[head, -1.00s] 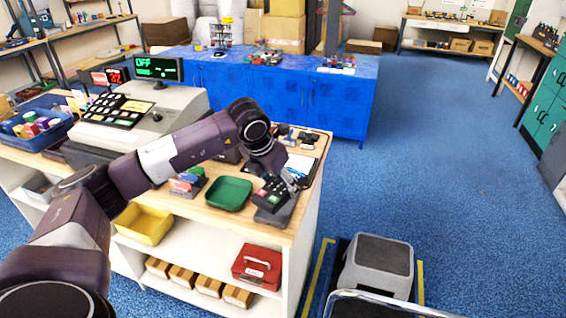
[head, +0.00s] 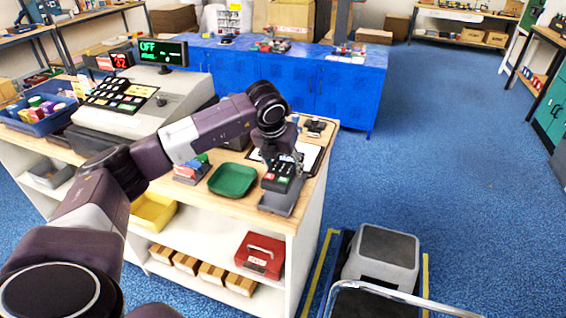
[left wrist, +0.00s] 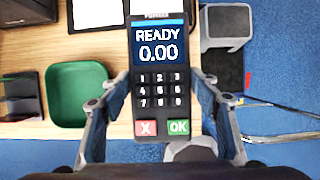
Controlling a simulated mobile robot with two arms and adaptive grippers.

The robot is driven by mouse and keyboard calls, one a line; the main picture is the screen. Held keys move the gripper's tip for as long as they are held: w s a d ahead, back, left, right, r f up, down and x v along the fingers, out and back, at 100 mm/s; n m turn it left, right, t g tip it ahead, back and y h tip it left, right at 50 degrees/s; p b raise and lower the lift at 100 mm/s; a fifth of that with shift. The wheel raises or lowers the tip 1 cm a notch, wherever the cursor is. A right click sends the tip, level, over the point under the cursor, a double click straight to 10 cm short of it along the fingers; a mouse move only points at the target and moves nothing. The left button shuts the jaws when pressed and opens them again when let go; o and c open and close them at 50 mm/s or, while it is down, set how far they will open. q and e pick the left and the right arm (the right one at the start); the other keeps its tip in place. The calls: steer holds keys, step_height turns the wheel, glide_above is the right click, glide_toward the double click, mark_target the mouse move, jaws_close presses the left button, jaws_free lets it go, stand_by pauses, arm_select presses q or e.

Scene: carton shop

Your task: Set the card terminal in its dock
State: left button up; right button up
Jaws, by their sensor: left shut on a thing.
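The card terminal (head: 283,170) is dark with a keypad and red and green keys. In the left wrist view the terminal (left wrist: 160,75) reads "READY 0.00". My left gripper (head: 292,160) is shut on its sides, one finger along each side; the fingers also show in the left wrist view (left wrist: 158,108). The grey dock (head: 278,204) is on the counter near its right front edge. The terminal's lower end overlaps the dock's far part in the head view; I cannot tell whether they touch. My right gripper is not in view.
A green tray (head: 232,180) lies left of the dock on the wooden counter. A clipboard (head: 311,158) lies behind the terminal. The cash register (head: 150,102) stands further left. A grey step stool (head: 385,255) is on the floor at the right.

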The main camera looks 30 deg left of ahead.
arm_select(q)
step_height(320, 180, down, 2)
steer(key=shift+f+b, duration=0.15)
steer(key=shift+b, duration=0.35)
steer(key=shift+f+b, duration=1.15)
steer(key=shift+f, duration=0.2)
steer(key=o, duration=0.9)
steer(key=shift+c, duration=0.2)
steer(key=shift+o, duration=0.9)
steer(key=shift+s, duration=0.1)
